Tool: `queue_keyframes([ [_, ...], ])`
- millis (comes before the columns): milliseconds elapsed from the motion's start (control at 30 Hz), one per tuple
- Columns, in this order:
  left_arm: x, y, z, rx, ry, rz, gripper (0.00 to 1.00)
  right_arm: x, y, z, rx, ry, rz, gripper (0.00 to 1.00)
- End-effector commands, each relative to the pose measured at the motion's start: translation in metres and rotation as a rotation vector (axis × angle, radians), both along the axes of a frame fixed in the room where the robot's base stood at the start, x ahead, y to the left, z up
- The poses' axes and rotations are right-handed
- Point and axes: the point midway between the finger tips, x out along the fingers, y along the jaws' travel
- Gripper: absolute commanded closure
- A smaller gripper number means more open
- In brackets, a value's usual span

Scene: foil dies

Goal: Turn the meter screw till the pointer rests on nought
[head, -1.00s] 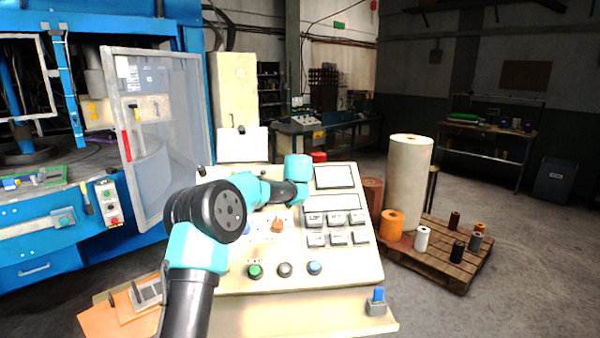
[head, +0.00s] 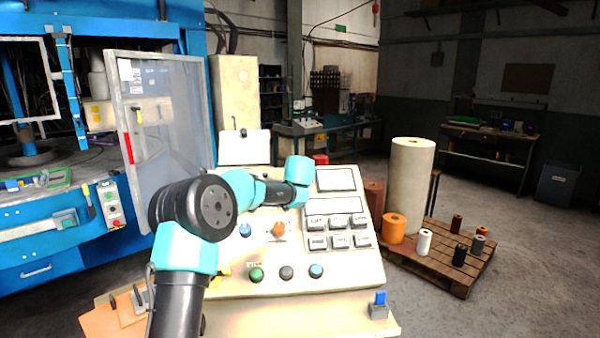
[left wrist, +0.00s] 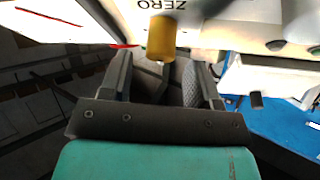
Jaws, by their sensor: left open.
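In the left wrist view, a brass-coloured screw (left wrist: 162,38) stands out from a pale panel face, with the upside-down label ZERO (left wrist: 160,5) beside it. My left gripper (left wrist: 160,68) is open; its two dark fingers point at the screw, whose near end is around the gap between their tips. I cannot tell whether they touch it. A white face (left wrist: 40,18) with a thin red line shows at the upper left; I cannot read a pointer position. In the head view my left arm crosses the control console (head: 300,285) and its gripper is hidden. My right gripper is not in view.
The console carries an orange knob (head: 279,229), a green button (head: 256,274), several grey keys and a small screen (head: 336,179). A blue machine (head: 50,265) with a clear door (head: 165,150) stands left. A pallet (head: 450,262) with rolls stands right.

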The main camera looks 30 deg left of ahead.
Motion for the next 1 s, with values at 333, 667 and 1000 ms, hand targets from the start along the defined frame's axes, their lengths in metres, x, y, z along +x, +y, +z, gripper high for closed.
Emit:
queue_keyframes([
  [333,-0.050,-0.022,0.024,0.000,-0.001,-0.002,0.44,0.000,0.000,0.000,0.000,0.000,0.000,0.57],
  [667,-0.098,-0.043,0.046,0.000,-0.002,-0.002,0.44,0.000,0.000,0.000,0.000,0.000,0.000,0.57],
  [1000,-0.120,-0.053,0.055,-0.001,0.000,-0.002,0.44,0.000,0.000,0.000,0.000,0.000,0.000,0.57],
])
